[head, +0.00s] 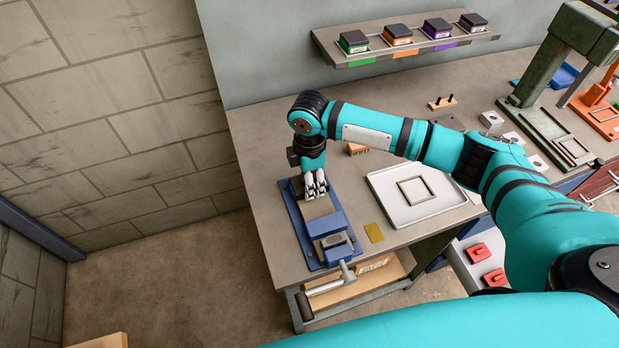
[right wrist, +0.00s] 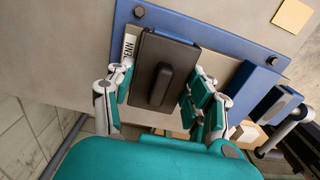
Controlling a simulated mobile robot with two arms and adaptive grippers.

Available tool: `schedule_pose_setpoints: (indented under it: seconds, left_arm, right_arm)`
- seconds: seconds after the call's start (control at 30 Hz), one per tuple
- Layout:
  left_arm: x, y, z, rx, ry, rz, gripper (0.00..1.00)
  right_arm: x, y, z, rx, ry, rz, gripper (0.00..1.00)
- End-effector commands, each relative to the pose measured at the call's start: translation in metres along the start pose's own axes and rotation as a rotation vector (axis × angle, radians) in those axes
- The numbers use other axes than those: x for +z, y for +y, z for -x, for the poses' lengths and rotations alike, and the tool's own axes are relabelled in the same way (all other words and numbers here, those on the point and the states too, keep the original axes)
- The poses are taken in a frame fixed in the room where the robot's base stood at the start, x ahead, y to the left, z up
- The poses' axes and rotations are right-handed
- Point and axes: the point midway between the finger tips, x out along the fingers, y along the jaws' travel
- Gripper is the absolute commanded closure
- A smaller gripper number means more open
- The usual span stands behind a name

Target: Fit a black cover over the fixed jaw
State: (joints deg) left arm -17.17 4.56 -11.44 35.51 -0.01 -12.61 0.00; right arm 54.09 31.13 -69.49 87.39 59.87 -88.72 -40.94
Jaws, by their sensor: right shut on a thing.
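The blue vise (head: 327,224) is mounted on its blue base plate at the left end of the bench; the base plate also shows in the right wrist view (right wrist: 221,38). My right gripper (head: 316,187) reaches down at the vise's far end. In the right wrist view, a dark rectangular cover (right wrist: 145,92) with a raised grip bar lies between the fingers of my right gripper (right wrist: 158,98), which are shut on it. The cover is at the far-end jaw, which is largely hidden. I cannot tell whether it is fully seated. My left gripper is out of view.
A vise handle (head: 329,280) sticks out past the bench front. A yellow sheet (head: 374,233) lies right of the vise, then a white tray (head: 385,183) with a square frame. Several coloured, black-topped boxes stand on the wall shelf (head: 335,52). A green press (head: 545,75) stands far right.

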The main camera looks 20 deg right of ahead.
Motion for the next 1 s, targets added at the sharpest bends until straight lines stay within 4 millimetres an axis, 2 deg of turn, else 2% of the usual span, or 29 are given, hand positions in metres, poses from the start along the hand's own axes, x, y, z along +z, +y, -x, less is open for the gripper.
schedule_pose_setpoints:
  seconds: [0.03,0.07,0.27,0.53,0.67,1.0]
  left_arm:
    - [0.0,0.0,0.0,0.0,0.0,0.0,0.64]
    - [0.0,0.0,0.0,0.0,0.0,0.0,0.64]
    - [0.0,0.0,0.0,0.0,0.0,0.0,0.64]
    - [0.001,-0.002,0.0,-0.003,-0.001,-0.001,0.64]
    - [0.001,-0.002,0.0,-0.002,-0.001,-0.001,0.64]
    - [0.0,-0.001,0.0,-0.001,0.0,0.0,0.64]
  right_arm:
    - [0.0,0.0,0.0,0.0,0.0,0.0,0.8]
    - [0.0,0.0,0.0,0.0,0.0,0.0,0.45]
    - [0.0,0.0,0.0,0.0,0.0,0.0,0.2]
    - [0.0,0.0,0.001,0.0,0.0,0.0,0.2]
    - [-0.001,0.001,0.011,0.002,0.002,0.0,0.2]
    - [0.0,0.001,0.08,0.003,0.002,0.001,0.2]
